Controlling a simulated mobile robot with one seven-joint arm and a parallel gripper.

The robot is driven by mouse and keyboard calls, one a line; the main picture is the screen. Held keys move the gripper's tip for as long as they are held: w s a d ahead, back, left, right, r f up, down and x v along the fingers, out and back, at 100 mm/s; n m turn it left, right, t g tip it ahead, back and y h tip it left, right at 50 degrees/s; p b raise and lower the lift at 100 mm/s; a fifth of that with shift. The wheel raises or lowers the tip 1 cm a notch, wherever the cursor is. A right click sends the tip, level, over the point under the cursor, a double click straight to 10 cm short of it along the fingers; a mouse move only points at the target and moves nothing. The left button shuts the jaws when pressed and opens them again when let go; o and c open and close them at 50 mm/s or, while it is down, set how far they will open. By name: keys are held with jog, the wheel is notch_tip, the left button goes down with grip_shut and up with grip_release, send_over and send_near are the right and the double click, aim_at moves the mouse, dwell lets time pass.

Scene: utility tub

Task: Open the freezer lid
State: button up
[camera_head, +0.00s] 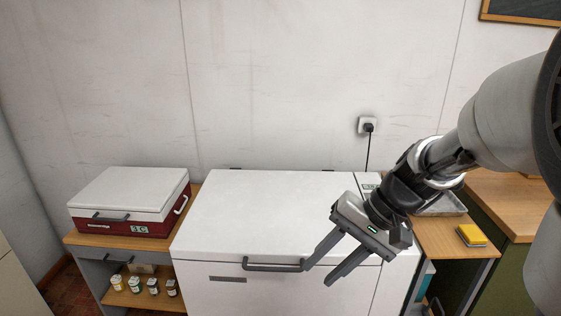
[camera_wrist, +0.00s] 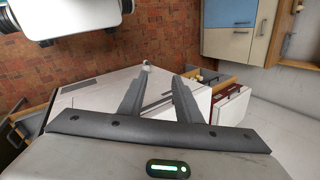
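The white chest freezer (camera_head: 220,297) stands in the middle of the head view, with its flat white lid (camera_head: 275,212) down and shut. A dark grey bar handle (camera_head: 272,267) runs along the lid's front edge. My gripper (camera_head: 319,274) is open, with its two fingers apart and nothing seen held. It hangs at the right end of the handle, with one fingertip overlapping that end in the picture; I cannot tell whether they touch. In the wrist view, both fingers of my gripper (camera_wrist: 159,76) are spread over the freezer's white surface.
A small red and white cooler (camera_head: 130,202) sits on a wooden shelf unit at left, with several jars below. A wooden counter with a yellow sponge (camera_head: 471,235) is at right. A wall plug (camera_head: 367,126) has a cord running down behind.

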jog(key=w+f+m+y+b, duration=0.2)
jog(key=w+f+y+b, duration=0.15)
jog(key=f, duration=0.25)
jog(key=w+f+m+y+b, duration=0.1)
jog(key=w+f+y+b, duration=0.15)
jog(key=w+f, duration=0.35)
jog(key=m+t+y+b, duration=0.2)
jog(key=m+t+b, duration=0.2)
jog(key=t, duration=0.1)
send_near(279, 270)
jog(key=b+x, duration=0.2)
jog(key=x, duration=1)
jog(key=shift+a+r, duration=0.1)
jog(key=shift+a, duration=0.05)
grip_shut()
